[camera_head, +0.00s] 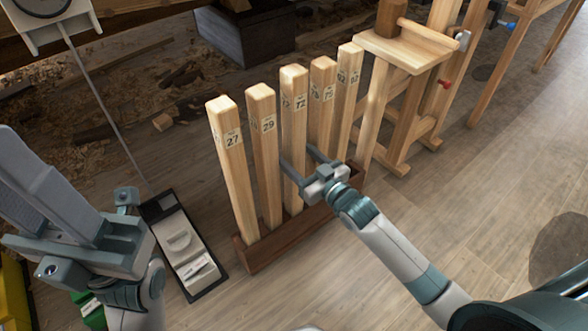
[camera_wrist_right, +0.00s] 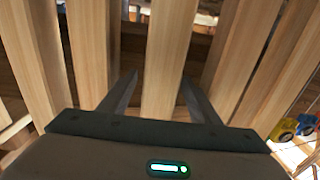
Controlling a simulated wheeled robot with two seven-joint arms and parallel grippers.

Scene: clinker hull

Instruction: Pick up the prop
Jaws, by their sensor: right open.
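Several tall, square wooden props stand in a row in a dark wooden rack (camera_head: 285,242). They carry number labels: prop 27 (camera_head: 233,165), prop 29 (camera_head: 266,150), prop 72 (camera_head: 293,105), one that seems to read 75 (camera_head: 322,95), and a last one (camera_head: 347,85) at the right end. My right gripper (camera_head: 297,152) is open, with its fingers at mid-height of prop 72. In the right wrist view one prop (camera_wrist_right: 164,60) stands between the two fingers (camera_wrist_right: 160,80). Contact cannot be made out. My left gripper (camera_head: 35,185) is at the left edge, away from the props; its jaw gap is unclear.
A wooden trestle (camera_head: 405,50) stands just right of the rack. A black-edged tray (camera_head: 185,245) with pale items lies left of the rack. A dark box (camera_head: 245,35) and wood scraps (camera_head: 180,75) lie behind. The floor at right is mostly clear.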

